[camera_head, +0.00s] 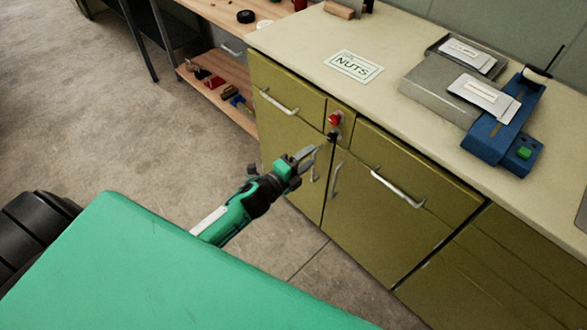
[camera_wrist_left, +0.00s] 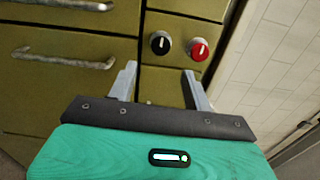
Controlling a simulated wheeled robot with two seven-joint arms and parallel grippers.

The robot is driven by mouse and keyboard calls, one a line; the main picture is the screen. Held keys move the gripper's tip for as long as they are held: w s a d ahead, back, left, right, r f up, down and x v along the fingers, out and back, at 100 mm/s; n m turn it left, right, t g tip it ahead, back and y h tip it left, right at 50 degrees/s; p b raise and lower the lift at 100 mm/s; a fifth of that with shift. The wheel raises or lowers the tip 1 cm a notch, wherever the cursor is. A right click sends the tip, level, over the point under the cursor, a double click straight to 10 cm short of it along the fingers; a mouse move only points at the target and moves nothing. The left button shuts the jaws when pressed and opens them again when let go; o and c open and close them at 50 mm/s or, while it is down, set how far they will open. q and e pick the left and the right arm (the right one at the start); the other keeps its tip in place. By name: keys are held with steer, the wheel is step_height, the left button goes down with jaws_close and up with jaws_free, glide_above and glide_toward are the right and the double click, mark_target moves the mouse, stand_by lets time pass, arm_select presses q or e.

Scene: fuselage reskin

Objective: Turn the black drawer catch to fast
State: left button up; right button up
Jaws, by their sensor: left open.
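The black drawer catch (camera_head: 333,136) is a round knob on the narrow panel between the olive drawers, just below a red knob (camera_head: 335,118). In the left wrist view the black catch (camera_wrist_left: 160,43) lies beyond the fingertips, roughly between them, with a white mark running nearly up and down in that picture. The red knob (camera_wrist_left: 199,49) is to its right there, with a similar mark. My left gripper (camera_head: 308,158) is open and empty, in front of the cabinet and apart from the catch. It also shows in the wrist view (camera_wrist_left: 160,78). My right gripper is out of view.
Drawer handles (camera_head: 278,102) (camera_head: 398,188) and door handles (camera_head: 336,180) stick out around the catch. The counter (camera_head: 300,45) above holds a NUTS label (camera_head: 353,67), grey metal boxes (camera_head: 450,85) and a blue device (camera_head: 505,130). The floor (camera_head: 150,130) at left is clear.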

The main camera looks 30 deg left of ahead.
arm_select(q)
steer(key=v, duration=0.5)
steer(key=shift+s, duration=0.1)
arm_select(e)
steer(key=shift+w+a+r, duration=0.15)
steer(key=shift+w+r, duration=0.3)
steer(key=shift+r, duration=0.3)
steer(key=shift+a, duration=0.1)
